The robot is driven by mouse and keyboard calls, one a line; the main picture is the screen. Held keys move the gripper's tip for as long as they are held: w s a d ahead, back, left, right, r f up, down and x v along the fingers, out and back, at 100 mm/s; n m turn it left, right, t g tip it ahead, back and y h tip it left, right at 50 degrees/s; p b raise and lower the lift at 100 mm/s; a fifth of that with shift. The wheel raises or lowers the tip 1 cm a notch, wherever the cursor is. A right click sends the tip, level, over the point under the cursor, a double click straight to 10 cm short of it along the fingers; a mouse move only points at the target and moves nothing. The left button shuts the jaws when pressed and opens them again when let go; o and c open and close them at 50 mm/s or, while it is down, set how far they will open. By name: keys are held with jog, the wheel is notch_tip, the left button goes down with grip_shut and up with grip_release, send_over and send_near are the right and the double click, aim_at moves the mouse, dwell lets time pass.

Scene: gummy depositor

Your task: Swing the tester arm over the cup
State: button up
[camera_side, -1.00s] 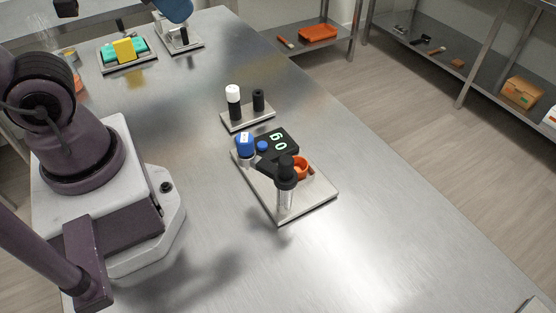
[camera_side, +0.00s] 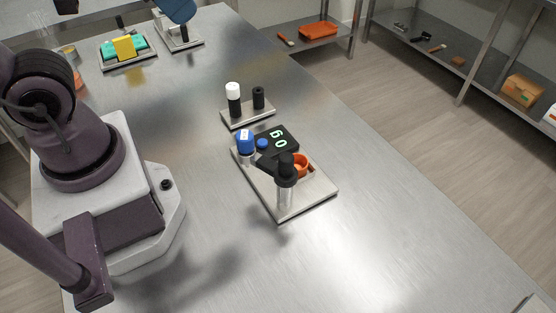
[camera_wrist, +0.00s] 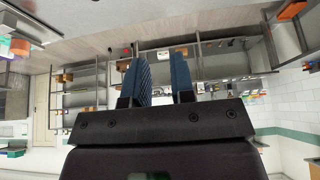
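The tester stands on a metal base plate (camera_side: 312,196) in the middle of the table in the side view. Its dark tester arm (camera_side: 266,166) ends in an upright black head (camera_side: 286,165) with a clear tube (camera_side: 286,195) below it. The orange cup (camera_side: 301,163) sits just behind and right of the head, partly hidden by it. From this angle the head appears beside the cup, not over it. In the wrist view my gripper (camera_wrist: 160,80) shows two blue fingers apart, with nothing between them. I cannot make out its fingertips in the side view.
The plate also carries a black display (camera_side: 277,140) and a blue-capped vial (camera_side: 245,145). Behind is a small stand (camera_side: 250,115) with a white-capped bottle (camera_side: 233,98). A tray with teal and yellow blocks (camera_side: 124,47) is farther back. The table's right front is clear.

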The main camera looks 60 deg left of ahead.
jog(key=o, duration=0.5)
jog(key=shift+w+d+f+m+g+h, duration=0.15)
jog(key=shift+w+d+f+m+g, duration=0.2)
jog(key=shift+d+f, duration=0.25)
jog(key=shift+w+d+f+m+g+h, duration=0.15)
jog(key=shift+w+d+f+m+g, duration=0.15)
jog(key=shift+d+f, duration=0.2)
jog(key=n+g, duration=0.4)
jog(key=n, duration=0.4)
send_near(286, 156)
jog(key=f, duration=1.1)
jog(key=shift+w+d+f, duration=0.15)
jog(key=shift+d+f, duration=0.05)
jog(key=shift+d, duration=0.1)
jog(key=shift+c, duration=0.6)
jog(key=c, duration=0.8)
